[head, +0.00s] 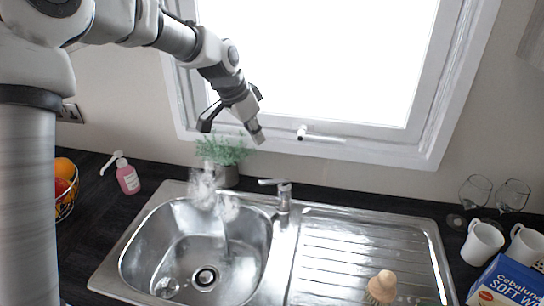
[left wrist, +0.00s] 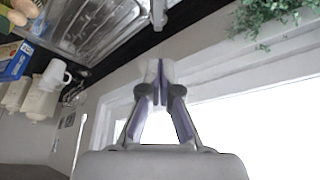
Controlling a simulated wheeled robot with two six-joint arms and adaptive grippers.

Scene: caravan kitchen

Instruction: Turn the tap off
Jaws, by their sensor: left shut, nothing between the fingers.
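The chrome tap (head: 284,196) stands upright on the back rim of the steel sink (head: 165,193), with its lever on top pointing left. A thin stream (head: 226,238), which looks like water, falls into the basin, with pale whitish wisps above it. My left gripper (head: 257,134) is in front of the window, above and behind the tap, and touches nothing. Its fingers are closed together and empty in the left wrist view (left wrist: 159,82). Part of the tap (left wrist: 158,14) shows upside down at the top of that view. My right gripper is not in view.
A potted plant (head: 226,150) stands behind the basin, left of the tap. A pink soap bottle (head: 128,179) and fruit bowl (head: 66,205) are at the left. A brush (head: 382,285) lies on the drainer. Mugs (head: 482,243), glasses and a blue box (head: 508,284) stand at the right.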

